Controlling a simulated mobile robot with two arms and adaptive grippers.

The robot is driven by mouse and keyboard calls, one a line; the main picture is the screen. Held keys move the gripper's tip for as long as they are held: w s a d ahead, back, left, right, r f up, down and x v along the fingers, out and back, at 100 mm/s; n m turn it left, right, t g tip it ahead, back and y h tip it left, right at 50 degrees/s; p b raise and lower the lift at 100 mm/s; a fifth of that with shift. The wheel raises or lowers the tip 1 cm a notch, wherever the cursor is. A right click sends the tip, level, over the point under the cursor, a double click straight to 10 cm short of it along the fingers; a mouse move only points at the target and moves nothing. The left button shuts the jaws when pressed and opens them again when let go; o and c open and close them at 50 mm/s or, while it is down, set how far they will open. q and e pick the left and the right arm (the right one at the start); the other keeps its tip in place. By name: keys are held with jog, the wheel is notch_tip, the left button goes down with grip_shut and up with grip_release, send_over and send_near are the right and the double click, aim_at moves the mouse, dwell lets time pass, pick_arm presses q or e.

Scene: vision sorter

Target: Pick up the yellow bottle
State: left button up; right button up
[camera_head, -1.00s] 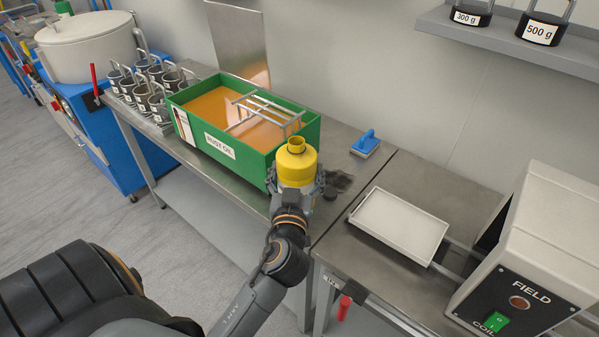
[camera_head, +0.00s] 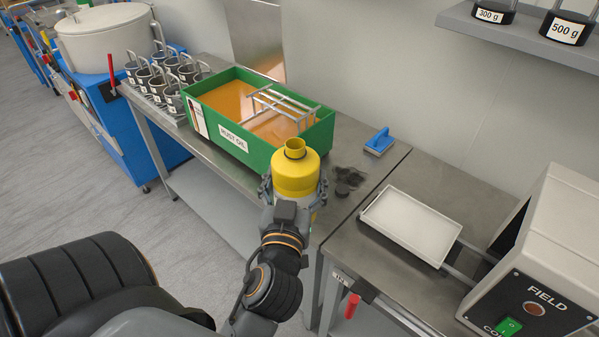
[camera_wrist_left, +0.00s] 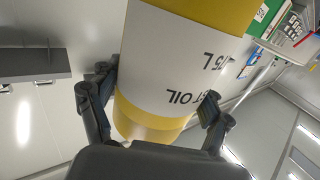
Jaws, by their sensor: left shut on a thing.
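The yellow bottle (camera_head: 295,172) has a white label band and an open round neck. It is upright in the head view, in front of the green tank's right end. In the left wrist view the bottle (camera_wrist_left: 180,70) fills the middle, its label lettering upside down. My left gripper (camera_head: 293,190) is shut around the bottle's body, one finger on each side. Its fingers also show in the left wrist view (camera_wrist_left: 153,103). The bottle's lower part is mostly hidden by my gripper and wrist in the head view. My right gripper is not in view.
A green tank (camera_head: 262,154) of orange liquid with a metal rack stands behind the bottle. Small dark discs (camera_head: 346,182) lie on the steel bench to the right. Further right are a blue-handled block (camera_head: 379,142), a white tray (camera_head: 410,226) and the FIELD machine (camera_head: 540,260).

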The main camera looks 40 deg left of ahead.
pick_arm(q)
jog(key=shift+s+d+r+p, duration=0.2)
jog(key=shift+s+r+p, duration=0.15)
jog(key=shift+s+r, duration=0.2)
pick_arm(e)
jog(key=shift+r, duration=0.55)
pick_arm(q)
jog(key=shift+s, duration=0.1)
jog(key=shift+d+f, duration=0.1)
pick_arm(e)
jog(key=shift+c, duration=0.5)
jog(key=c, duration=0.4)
pick_arm(q)
jog(key=s+d+f+m+t+h, duration=0.2)
jog(key=d+f+m+h, duration=0.4)
jog(key=d+h, duration=0.3)
jog(key=shift+f, duration=0.25)
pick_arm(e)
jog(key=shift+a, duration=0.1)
